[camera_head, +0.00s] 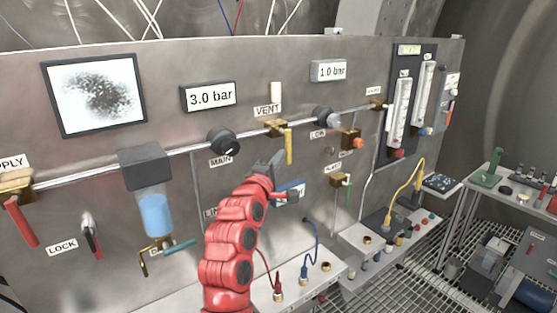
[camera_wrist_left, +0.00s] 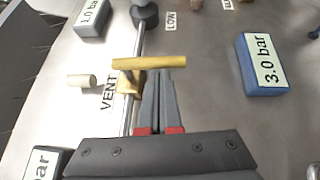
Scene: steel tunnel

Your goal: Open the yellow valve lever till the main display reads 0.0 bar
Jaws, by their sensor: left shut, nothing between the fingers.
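The yellow valve lever (camera_head: 289,147) hangs down from the brass valve (camera_head: 276,128) under the VENT label, across the pipe. It also shows in the left wrist view (camera_wrist_left: 149,62). The main display (camera_head: 210,96) above the MAIN knob reads 3.0 bar. My left gripper (camera_head: 275,160) is shut and empty, just left of the lever in the head view. In the left wrist view its fingertips (camera_wrist_left: 165,75) meet the lever's edge; I cannot tell whether they touch it. My right gripper is not in view.
A second display (camera_head: 328,71) reads 1.0 bar. A blue-cased display (camera_wrist_left: 265,65), partly hidden behind my left arm in the head view, reads 3.0 bar. The MAIN knob (camera_head: 224,143) and LOW knob (camera_head: 326,117) flank the valve. A pale peg (camera_head: 276,93) stands above VENT.

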